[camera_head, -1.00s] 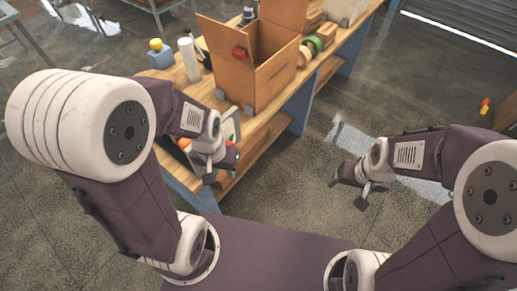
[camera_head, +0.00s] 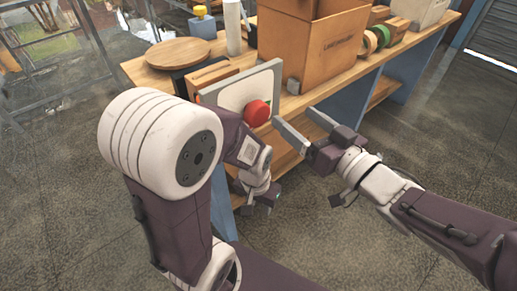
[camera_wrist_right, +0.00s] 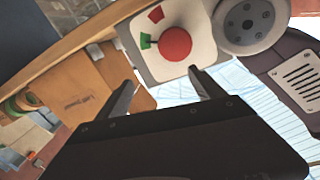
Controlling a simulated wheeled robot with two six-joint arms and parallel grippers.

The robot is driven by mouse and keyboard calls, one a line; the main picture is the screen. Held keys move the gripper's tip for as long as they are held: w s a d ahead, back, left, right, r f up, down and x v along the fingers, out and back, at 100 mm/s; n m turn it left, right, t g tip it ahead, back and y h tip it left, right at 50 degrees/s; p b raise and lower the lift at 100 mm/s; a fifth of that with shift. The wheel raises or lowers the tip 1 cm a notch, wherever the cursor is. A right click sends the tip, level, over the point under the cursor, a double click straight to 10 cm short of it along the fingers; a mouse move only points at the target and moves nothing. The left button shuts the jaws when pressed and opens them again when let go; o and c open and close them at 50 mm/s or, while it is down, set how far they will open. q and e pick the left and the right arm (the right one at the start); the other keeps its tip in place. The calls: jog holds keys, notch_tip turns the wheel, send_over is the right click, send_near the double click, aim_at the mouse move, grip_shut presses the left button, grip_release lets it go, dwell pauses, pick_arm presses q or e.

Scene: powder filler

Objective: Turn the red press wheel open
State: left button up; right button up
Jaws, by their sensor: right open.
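The red press wheel (camera_head: 257,113) is on the front of a pale panel in a grey frame (camera_head: 209,96), which stands at the table's near edge. In the right wrist view the wheel (camera_wrist_right: 175,44) shows as a red disc, with a green mark (camera_wrist_right: 147,41) and a red mark (camera_wrist_right: 156,14) beside it on the panel. My right gripper (camera_head: 297,121) is open and empty, its fingers pointing at the wheel from the right, apart from it. In the wrist view its fingertips (camera_wrist_right: 161,77) lie just below the wheel. My left gripper (camera_head: 256,203) hangs low beside the table; its fingers are unclear.
The wooden table (camera_head: 300,102) holds a large cardboard box (camera_head: 325,50), a round wooden board (camera_head: 178,52), a white cylinder (camera_head: 232,28) and rolls of tape (camera_head: 369,42). Open floor (camera_head: 400,150) lies right of the table.

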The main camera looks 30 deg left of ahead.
aim_at(261, 118)
jog(key=shift+n+g+y, duration=0.5)
jog(key=shift+n+g, duration=0.2)
jog(key=a+f+b, duration=0.1)
jog(key=a, duration=0.2)
jog(key=a+f+b, duration=0.1)
jog(key=a, duration=0.2)
jog(key=a+f+b, duration=0.1)
jog(key=a+b, duration=0.1)
jog(key=a, duration=0.1)
jog(key=shift+w+a, duration=0.25)
jog(key=shift+a, duration=0.15)
jog(key=shift+w+a+r, duration=0.1)
jog(key=shift+w+a, duration=0.05)
jog(key=shift+a, duration=0.2)
pick_arm(q)
notch_tip(261, 118, down, 6)
jog(key=shift+f, duration=0.2)
pick_arm(e)
jog(key=c, duration=1.4)
